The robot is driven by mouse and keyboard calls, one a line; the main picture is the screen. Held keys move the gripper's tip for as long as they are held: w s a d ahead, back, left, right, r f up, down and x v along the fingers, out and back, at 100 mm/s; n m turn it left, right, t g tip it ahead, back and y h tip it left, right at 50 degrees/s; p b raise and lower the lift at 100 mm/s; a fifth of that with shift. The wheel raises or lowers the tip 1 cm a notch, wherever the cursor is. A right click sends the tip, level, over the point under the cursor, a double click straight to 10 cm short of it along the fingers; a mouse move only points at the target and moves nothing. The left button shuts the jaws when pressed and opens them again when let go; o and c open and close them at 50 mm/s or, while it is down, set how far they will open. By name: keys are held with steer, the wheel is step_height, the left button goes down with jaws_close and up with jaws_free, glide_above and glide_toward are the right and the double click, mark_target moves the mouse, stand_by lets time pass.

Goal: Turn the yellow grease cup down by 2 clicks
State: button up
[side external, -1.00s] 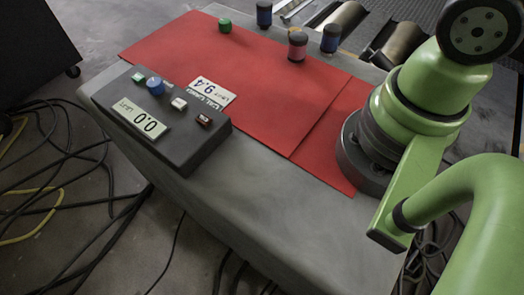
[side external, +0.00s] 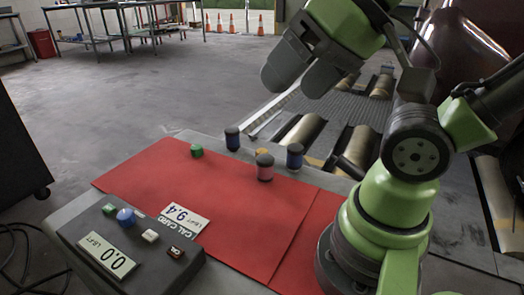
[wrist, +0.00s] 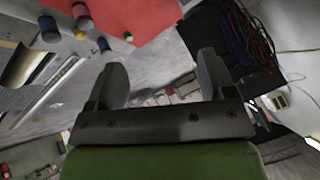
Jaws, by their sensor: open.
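The yellow grease cup (side external: 262,152) is mostly hidden behind the pink, dark-capped cup (side external: 265,167) in the side view. A small yellow part of it also shows in the wrist view (wrist: 80,34), at the upper left. My gripper (side external: 294,86) is raised in the air above and beyond the cups, well apart from them. In the wrist view its two fingers (wrist: 163,72) are spread with nothing between them. A calibration card (side external: 184,217) reading "LEFT 9.4" lies on the red mat. The console display (side external: 107,255) reads "LEFT 0.0".
Dark blue cups (side external: 232,139) (side external: 295,157) stand either side of the yellow one. A green knob (side external: 197,151) sits at the red mat's (side external: 150,180) far edge. The console (side external: 75,235) has several buttons. Metal rollers (side external: 301,131) lie behind. The mat's middle is clear.

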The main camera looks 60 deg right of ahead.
steer(key=shift+c, duration=1.2)
steer(key=n+g+h, duration=0.2)
steer(key=n+g, duration=0.4)
steer(key=g, duration=0.1)
glide_above(261, 151)
step_height(261, 151, down, 22)
steer(key=shift+r, duration=0.1)
step_height(261, 151, down, 9)
steer(key=shift+d+r, duration=0.1)
